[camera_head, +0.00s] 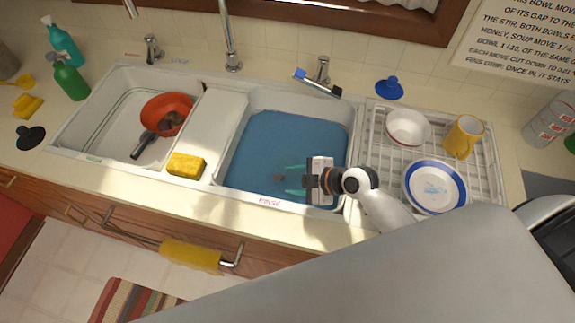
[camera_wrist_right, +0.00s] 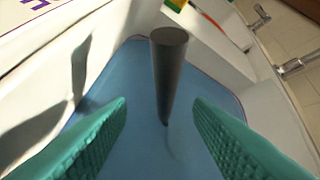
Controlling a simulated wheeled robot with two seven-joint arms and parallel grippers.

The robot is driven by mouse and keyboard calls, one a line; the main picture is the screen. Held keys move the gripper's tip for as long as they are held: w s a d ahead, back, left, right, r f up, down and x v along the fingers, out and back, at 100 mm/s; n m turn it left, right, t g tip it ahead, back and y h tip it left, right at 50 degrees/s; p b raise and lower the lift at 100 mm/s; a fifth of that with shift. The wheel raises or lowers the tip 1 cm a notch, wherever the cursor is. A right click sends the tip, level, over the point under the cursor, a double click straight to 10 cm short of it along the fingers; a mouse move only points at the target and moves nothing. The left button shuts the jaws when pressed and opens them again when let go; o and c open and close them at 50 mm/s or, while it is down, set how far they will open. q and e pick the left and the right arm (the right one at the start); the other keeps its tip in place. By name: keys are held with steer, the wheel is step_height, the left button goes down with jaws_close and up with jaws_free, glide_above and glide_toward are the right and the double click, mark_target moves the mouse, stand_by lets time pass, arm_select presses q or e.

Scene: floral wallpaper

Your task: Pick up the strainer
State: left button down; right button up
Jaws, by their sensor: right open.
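My right gripper (camera_head: 288,180) is over the blue-filled right basin (camera_head: 257,137), with its teal fingers apart. A small dark handle end (camera_head: 278,177) shows just beyond the fingertips. In the right wrist view this is a dark grey round handle (camera_wrist_right: 169,75), standing up from the blue surface between the open fingers (camera_wrist_right: 160,108), with gaps on both sides. The rest of that object is hidden, so I cannot tell if it is the strainer. An orange-red bowl (camera_head: 163,108) with a dark handled item (camera_head: 145,145) is in the left basin. My left gripper is not in view.
A yellow sponge (camera_head: 186,165) lies on the front ledge between the basins. A dish rack (camera_head: 481,186) with a bowl, mug and plate stands to the right. Taps (camera_head: 228,45) rise at the back. A blue stopper (camera_head: 389,88) is behind the rack.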

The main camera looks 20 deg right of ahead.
mark_target(284, 178)
steer(key=shift+w+a+f, duration=0.25)
steer(key=shift+w+a, duration=0.1)
steer(key=shift+w, duration=0.1)
steer(key=p+x, duration=0.2)
steer(key=x, duration=0.2)
steer(key=shift+w+a+r, duration=0.1)
steer(key=shift+w+r, duration=0.05)
steer(key=shift+r, duration=0.05)
steer(key=shift+w+a+f, duration=0.15)
steer(key=shift+f, duration=0.1)
steer(key=shift+c, duration=0.4)
jaws_close()
